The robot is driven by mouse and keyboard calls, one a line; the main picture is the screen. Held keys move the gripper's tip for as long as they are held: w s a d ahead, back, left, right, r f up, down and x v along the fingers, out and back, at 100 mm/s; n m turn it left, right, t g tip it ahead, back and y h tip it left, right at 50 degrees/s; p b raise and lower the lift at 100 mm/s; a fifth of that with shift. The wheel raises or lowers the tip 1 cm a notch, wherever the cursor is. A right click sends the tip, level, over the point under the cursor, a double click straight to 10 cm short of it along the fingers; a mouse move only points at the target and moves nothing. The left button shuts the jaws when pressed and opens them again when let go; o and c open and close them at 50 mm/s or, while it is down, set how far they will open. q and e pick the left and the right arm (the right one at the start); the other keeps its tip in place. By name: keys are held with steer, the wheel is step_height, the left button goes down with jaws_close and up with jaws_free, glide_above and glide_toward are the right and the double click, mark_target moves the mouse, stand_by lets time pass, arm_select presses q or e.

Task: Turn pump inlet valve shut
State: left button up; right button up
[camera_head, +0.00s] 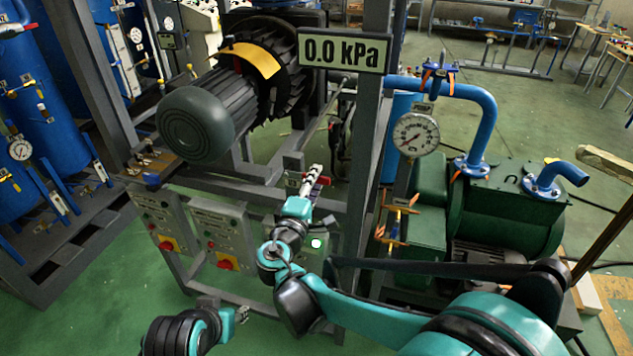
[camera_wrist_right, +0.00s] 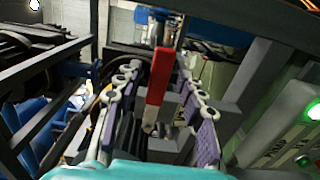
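The valve's red lever handle (camera_head: 323,180) shows beside the grey frame, below the pressure display. In the right wrist view the red lever (camera_wrist_right: 158,78) stands roughly upright, with a metal valve body (camera_wrist_right: 160,122) at its lower end. My right gripper (camera_head: 311,178) is at the valve in the head view. In the wrist view its two fingers with purple pads (camera_wrist_right: 163,105) are spread on either side of the lever, with gaps visible. Contact cannot be confirmed. My left gripper (camera_head: 242,315) is low at the bottom left, away from the valve; its finger opening is too small to tell.
A display (camera_head: 344,53) reads 0.0 kPa on the grey frame post (camera_head: 368,130). A round gauge (camera_head: 416,134) and green pump (camera_head: 510,205) stand right. Control boxes (camera_head: 222,235) with red knobs sit below left. A green light (camera_wrist_right: 314,112) shows at the wrist view's right.

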steer(key=shift+w+d, duration=0.25)
steer(key=shift+w, duration=0.4)
jaws_close()
steer(key=shift+r, duration=0.1)
